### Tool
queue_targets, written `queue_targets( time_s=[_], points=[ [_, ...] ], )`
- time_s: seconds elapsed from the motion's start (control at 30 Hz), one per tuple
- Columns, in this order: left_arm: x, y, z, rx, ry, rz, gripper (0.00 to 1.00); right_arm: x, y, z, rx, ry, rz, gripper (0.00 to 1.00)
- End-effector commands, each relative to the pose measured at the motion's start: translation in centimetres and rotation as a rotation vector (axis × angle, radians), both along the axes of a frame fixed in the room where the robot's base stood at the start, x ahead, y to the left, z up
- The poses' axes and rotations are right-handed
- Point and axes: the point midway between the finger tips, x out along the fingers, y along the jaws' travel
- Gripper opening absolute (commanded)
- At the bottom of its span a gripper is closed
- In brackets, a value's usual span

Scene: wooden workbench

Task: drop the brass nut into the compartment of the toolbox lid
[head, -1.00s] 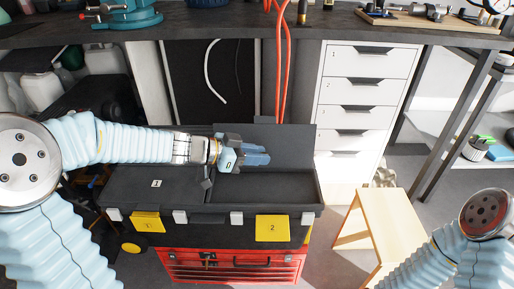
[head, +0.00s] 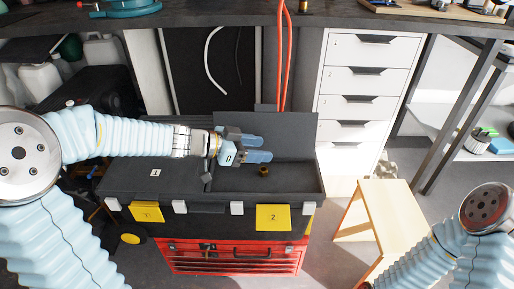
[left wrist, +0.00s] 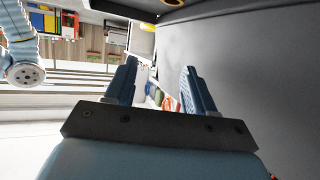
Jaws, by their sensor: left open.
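The black toolbox (head: 140,185) stands below the bench, with yellow latches on its front. Its open lid compartment (head: 295,180) is at the right, with a raised dark flap (head: 285,130) behind. The small brass nut (head: 263,171) appears inside the compartment's outline, apart from the fingers; I cannot tell if it rests on the floor or is still falling. My left gripper (head: 264,149) is open above the compartment, its blue fingers pointing right. In the left wrist view its fingers (left wrist: 160,85) are spread with nothing between them. My right gripper is out of view.
A red tool chest (head: 235,257) is under the toolbox. A wooden stool (head: 385,215) and white drawers (head: 365,95) stand to the right. Orange cables (head: 284,60) hang behind the lid. The workbench edge (head: 230,22) runs above.

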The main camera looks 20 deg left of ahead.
Motion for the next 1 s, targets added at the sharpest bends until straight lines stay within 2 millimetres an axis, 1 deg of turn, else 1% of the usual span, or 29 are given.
queue_targets(
  time_s=[0.07, 0.17, 0.4, 0.5, 0.6, 0.7, 0.8, 1.0],
  points=[
    [-0.3, 0.5, 0.4, 0.0, -0.001, 0.002, 0.54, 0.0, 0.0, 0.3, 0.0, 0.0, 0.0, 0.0],
    [-1.2, 1.8, 1.2, 0.0, -0.002, 0.005, 0.54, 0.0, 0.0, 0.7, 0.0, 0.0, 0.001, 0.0],
    [-4.5, 6.2, 3.4, 0.0, -0.002, 0.006, 0.54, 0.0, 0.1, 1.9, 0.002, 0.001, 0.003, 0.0],
    [-5.7, 7.8, 4.2, 0.001, -0.002, 0.006, 0.54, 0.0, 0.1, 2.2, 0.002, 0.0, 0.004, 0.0],
    [-6.6, 9.0, 4.8, 0.0, -0.001, 0.004, 0.54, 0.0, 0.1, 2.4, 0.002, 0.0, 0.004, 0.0],
    [-7.2, 9.8, 5.1, 0.001, -0.001, 0.003, 0.54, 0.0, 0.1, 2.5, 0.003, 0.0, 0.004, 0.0],
    [-7.5, 10.1, 5.3, 0.0, -0.001, 0.002, 0.54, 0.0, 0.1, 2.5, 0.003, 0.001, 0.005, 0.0],
    [-7.6, 10.1, 5.2, 0.0, 0.0, 0.001, 0.54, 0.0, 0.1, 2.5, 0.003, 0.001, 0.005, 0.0]
  ],
)
